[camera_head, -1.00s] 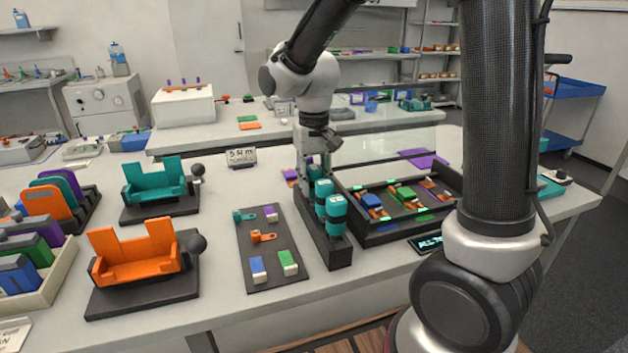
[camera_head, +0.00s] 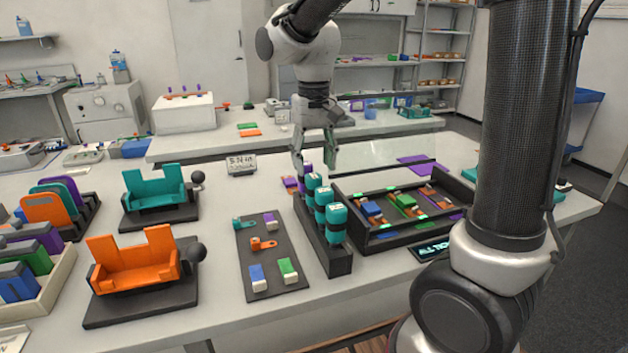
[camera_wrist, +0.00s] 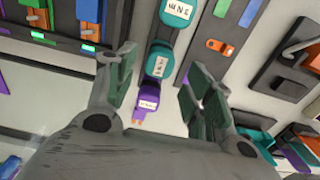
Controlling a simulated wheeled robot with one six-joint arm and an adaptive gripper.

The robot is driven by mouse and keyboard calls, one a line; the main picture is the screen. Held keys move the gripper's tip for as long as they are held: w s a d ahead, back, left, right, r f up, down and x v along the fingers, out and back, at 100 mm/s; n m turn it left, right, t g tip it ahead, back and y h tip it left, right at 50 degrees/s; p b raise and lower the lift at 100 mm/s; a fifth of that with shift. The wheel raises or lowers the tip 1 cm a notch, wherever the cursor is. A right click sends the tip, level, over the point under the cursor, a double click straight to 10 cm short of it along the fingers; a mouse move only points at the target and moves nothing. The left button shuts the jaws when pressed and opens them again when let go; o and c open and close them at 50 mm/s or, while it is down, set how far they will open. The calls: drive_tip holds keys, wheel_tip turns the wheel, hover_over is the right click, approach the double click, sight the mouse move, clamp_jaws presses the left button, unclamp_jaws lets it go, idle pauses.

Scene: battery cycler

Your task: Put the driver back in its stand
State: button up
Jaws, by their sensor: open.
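The stand (camera_head: 341,264) is a long black rack on the table, holding teal drivers (camera_head: 337,222) in a row. A purple driver (camera_head: 306,170) is at its far end, partly hidden by my gripper (camera_head: 314,167) in the head view. In the wrist view the labelled purple driver (camera_wrist: 148,97) lies in line with the teal ones (camera_wrist: 158,64). It appears upright in the stand, though how deep it sits cannot be seen. My gripper is open and empty above the far end, its fingers on either side of the row and apart from the purple driver.
A black tray (camera_head: 386,240) with coloured parts is close to the stand's right. A dark mat (camera_head: 273,284) with small pieces is on its left. Teal (camera_head: 155,190) and orange (camera_head: 134,264) fixtures stand further left. Bare table lies in front.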

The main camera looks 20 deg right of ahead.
wheel_tip(320, 180, up, 5)
drive_tip(key=shift+f, duration=0.15)
drive_tip(key=s+d+t, duration=0.4)
drive_tip(key=s+d, duration=1.1)
drive_tip(key=s, duration=0.4)
drive_tip(key=shift+f, duration=0.1)
drive_tip(key=shift+c, duration=0.3)
idle(0.5)
